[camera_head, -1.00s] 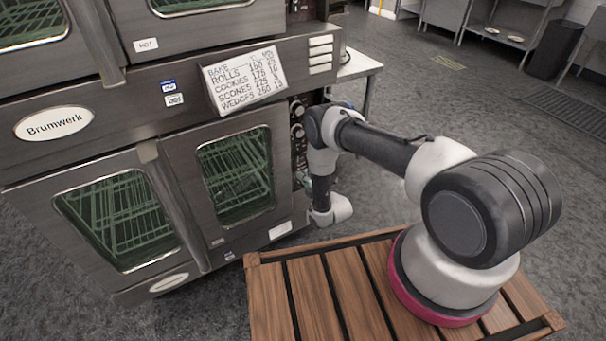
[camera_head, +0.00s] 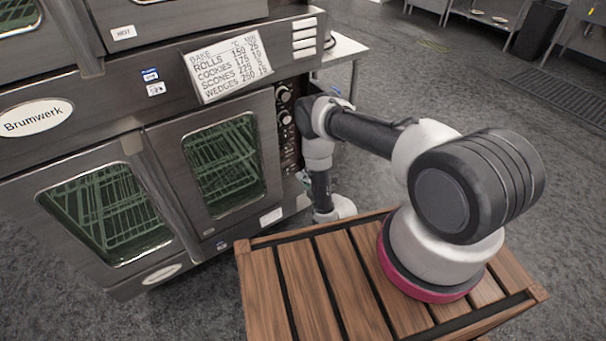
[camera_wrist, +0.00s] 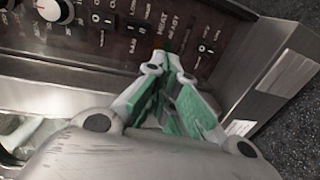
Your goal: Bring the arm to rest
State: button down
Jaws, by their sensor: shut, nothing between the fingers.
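My arm reaches left from its base over the wooden slatted top (camera_head: 262,300) and bends down beside the oven's control panel (camera_head: 287,120). In the wrist view my gripper (camera_wrist: 165,66) is shut and empty, its green-padded fingers together at the tips. The fingers point toward the panel's switches and printed labels (camera_wrist: 135,28). I cannot tell the exact gap between the fingertips and the panel. In the head view the gripper is mostly hidden by the wrist links.
A steel oven with glass doors (camera_head: 222,165) stands close on the left. A bake-times sign (camera_head: 228,62) is on its front. A red-marked knob (camera_wrist: 52,9) shows in the wrist view. A small steel table (camera_head: 345,48) stands behind the arm. Open floor (camera_head: 440,90) lies to the right.

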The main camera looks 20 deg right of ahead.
jog(key=s+d+f+m+g+h, duration=0.35)
jog(key=s+f+m+g, duration=0.45)
jog(key=s+f+g, duration=0.4)
jog(key=s+d+r+m+g+h, duration=0.1)
jog(key=s+d+r+m+g, duration=0.15)
jog(key=r, duration=1.05)
jog(key=s+d+r+m+g, duration=0.15)
jog(key=r+m, duration=0.25)
jog(key=r, duration=0.8)
jog(key=s+d+r+m+g+h, duration=0.1)
jog(key=s+d+r+m+g, duration=0.15)
jog(key=r, duration=1.05)
jog(key=s+d+r+m+t, duration=0.1)
jog(key=s+r, duration=0.4)
jog(key=r, duration=0.7)
jog(key=s+d+r+m+t, duration=0.1)
jog(key=s+r+m+t, duration=0.1)
jog(key=s+r, duration=0.4)
jog(key=s+d+r+m+t, duration=0.1)
jog(key=s+r+t, duration=0.3)
jog(key=r, duration=1.3)
jog(key=shift+s+d+r+m, duration=0.35)
jog(key=shift+s+d, duration=0.1)
jog(key=shift+s, duration=0.8)
